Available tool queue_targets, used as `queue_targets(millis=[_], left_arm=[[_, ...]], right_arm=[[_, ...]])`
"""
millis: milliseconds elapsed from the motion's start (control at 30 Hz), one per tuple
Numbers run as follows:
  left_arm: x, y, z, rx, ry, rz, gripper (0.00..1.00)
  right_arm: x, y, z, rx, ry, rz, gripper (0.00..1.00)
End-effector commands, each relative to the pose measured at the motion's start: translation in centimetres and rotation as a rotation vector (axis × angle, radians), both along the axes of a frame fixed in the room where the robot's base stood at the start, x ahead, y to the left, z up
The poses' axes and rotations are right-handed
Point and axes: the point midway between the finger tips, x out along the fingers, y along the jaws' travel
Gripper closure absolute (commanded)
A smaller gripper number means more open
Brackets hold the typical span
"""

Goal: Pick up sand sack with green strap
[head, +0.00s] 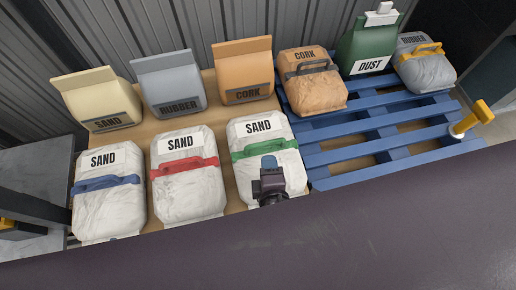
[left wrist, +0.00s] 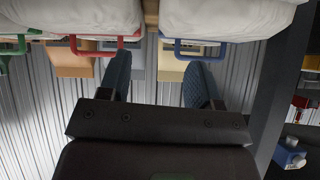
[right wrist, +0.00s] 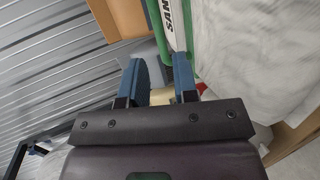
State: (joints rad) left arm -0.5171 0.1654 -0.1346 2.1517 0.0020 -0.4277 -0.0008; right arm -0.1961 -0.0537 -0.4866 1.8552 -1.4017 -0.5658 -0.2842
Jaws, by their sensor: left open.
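The sand sack with the green strap (head: 268,180) is white and leans at the right end of the front row. Its green strap (head: 285,146) crosses below the SAND label. My right gripper (head: 268,163) is in front of this sack, with its tips just below the strap. In the right wrist view, the green strap (right wrist: 156,25) runs down to the fingers of my right gripper (right wrist: 162,72), which stand partly apart. Whether they touch the strap is unclear. My left gripper (left wrist: 157,62) is open and empty, below the red-strap and blue-strap sacks in its wrist view.
White sand sacks with a red strap (head: 187,195) and a blue strap (head: 108,205) stand to the left. Sand, rubber and cork bags stand behind. A blue pallet (head: 370,150) at right carries cork, dust and rubber bags. Its front area is free.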

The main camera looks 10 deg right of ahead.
Motion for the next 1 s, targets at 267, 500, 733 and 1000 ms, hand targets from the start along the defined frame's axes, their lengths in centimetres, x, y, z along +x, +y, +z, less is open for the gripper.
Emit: queue_targets(millis=[267, 500, 733, 1000], left_arm=[[-0.3, -0.4, -0.4, -0.010, 0.012, 0.005, 0.42], [-0.4, -0.6, -0.8, -0.013, 0.018, 0.004, 0.42], [-0.4, -0.4, -1.0, -0.009, 0.019, 0.005, 0.42], [-0.5, 0.0, -1.5, 0.000, 0.028, 0.001, 0.42]], right_arm=[[2.2, -0.5, -0.7, -0.050, 0.001, 0.007, 0.72], [4.8, -1.0, -1.7, -0.049, 0.001, 0.006, 0.72], [5.9, -1.0, -2.1, -0.048, 0.002, 0.006, 0.72], [9.1, -1.1, -3.4, -0.048, 0.003, 0.006, 0.72]])
